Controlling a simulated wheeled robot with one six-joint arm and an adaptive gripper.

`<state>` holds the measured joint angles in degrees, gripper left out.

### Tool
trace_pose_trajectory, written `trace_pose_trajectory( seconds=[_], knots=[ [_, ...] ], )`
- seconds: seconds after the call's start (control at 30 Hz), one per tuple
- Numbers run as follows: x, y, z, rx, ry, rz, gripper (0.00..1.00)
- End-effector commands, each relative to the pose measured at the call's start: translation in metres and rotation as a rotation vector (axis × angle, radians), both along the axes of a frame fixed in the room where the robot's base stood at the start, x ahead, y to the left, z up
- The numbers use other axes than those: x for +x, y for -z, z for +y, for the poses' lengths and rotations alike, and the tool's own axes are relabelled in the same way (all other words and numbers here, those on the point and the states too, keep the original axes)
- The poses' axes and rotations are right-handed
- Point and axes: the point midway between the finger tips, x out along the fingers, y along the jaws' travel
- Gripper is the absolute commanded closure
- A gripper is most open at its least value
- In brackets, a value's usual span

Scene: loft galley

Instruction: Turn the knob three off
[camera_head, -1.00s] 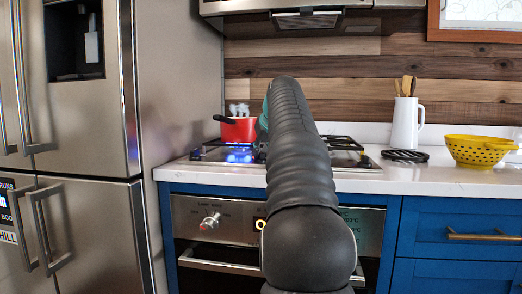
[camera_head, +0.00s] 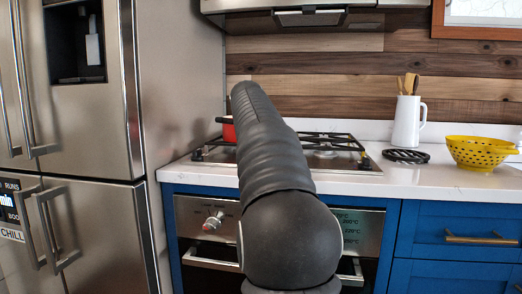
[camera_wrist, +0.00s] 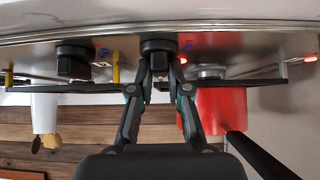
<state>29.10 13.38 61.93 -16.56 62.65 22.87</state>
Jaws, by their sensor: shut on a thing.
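In the wrist view, which appears upside down, my gripper (camera_wrist: 160,80) is closed on a black stove knob (camera_wrist: 158,47). Its number cannot be read. A second black knob (camera_wrist: 75,62) stands to the left, apart from the fingers. The stove (camera_head: 322,158) shows in the head view, but my arm hides the gripper and the held knob there. A red pot (camera_wrist: 225,108) with a black handle sits at the right of the wrist view; only a piece of it (camera_head: 228,132) shows left of my arm in the head view.
A black trivet (camera_head: 405,156), a white utensil jug (camera_head: 407,122) and a yellow colander (camera_head: 476,152) stand on the counter to the right. The refrigerator (camera_head: 100,120) is close on the left. An oven knob (camera_head: 213,221) and handle are below.

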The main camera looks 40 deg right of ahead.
Motion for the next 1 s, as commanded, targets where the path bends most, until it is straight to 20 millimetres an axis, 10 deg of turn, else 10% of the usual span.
trace_pose_trajectory(
  seconds=[0.37,0.5,1.0],
  knots=[
    [0.0,-0.001,-0.001,-0.001,0.009,-0.004,1.0],
    [0.0,-0.001,-0.001,-0.001,0.008,-0.003,0.58],
    [-0.008,-0.015,0.011,-0.001,0.004,-0.004,0.58]
  ],
)
